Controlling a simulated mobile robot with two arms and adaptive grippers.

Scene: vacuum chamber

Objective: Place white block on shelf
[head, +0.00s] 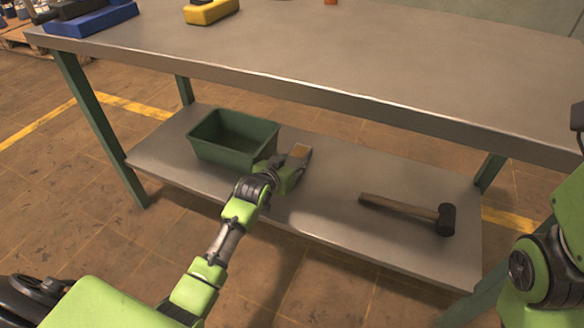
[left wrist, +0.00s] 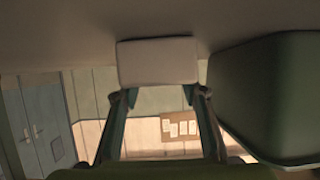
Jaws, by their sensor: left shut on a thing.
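The white block (left wrist: 158,62) shows in the left wrist view as a pale rectangular block between my left gripper's fingertips. My left gripper (left wrist: 158,95) is shut on it. In the head view the block (head: 300,151) is a small tan-looking piece at the tip of my left gripper (head: 292,165). It is at the lower shelf (head: 335,185) of the workbench, just right of the green bin. I cannot tell whether the block touches the shelf. My right arm shows at the right edge of the head view, but its gripper is not seen.
A green open bin (head: 232,150) stands on the shelf, close beside my left gripper. A hammer (head: 410,208) lies on the shelf to the right, with clear shelf between. The bench top (head: 350,55) overhangs the shelf. A yellow tool (head: 210,11) and blue item (head: 92,20) sit on top.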

